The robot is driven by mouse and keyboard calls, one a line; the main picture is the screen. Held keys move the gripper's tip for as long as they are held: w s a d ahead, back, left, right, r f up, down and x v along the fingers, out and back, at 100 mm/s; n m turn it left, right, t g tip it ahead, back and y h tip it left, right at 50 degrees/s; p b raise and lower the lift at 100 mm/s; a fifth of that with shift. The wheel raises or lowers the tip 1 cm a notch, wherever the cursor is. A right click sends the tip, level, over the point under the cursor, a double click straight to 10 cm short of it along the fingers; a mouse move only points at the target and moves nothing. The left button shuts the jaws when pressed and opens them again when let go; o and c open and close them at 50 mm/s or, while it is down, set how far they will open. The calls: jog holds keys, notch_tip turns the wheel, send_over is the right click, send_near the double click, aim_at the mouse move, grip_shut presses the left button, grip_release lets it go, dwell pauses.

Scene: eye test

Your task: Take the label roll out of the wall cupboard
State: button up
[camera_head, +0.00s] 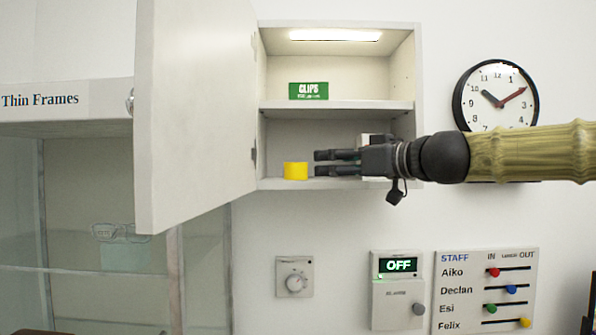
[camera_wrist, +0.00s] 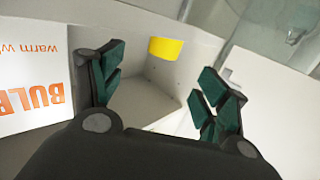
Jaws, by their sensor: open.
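The wall cupboard (camera_head: 338,184) hangs open, its door (camera_head: 190,110) swung out to the left. A short yellow cylinder (camera_head: 295,171), which looks like the label roll, sits on the cupboard's lower shelf near the left. In the wrist view the yellow cylinder (camera_wrist: 166,49) shows beyond my fingertips, between them across the picture. My gripper (camera_head: 318,163) reaches in from the right and lies level, fingers pointing left at the cylinder. It is open and empty, with a small gap to the cylinder.
A white bulb box (camera_wrist: 30,85) stands beside my gripper's left finger in the wrist view; in the head view it is mostly hidden behind my gripper. A green clips box (camera_head: 309,91) is on the upper shelf (camera_head: 350,105). The open door bounds the left side.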

aim_at(305, 166)
jog(key=x, duration=0.3)
jog(key=shift+w+a+f, duration=0.2)
jog(key=shift+w+a, duration=0.05)
jog(key=shift+a, duration=0.1)
jog(key=shift+p+x, duration=1)
jog(key=shift+x, duration=2.35)
jog(key=shift+s+a, duration=0.1)
jog(key=shift+s, duration=0.1)
jog(key=c, duration=1.1)
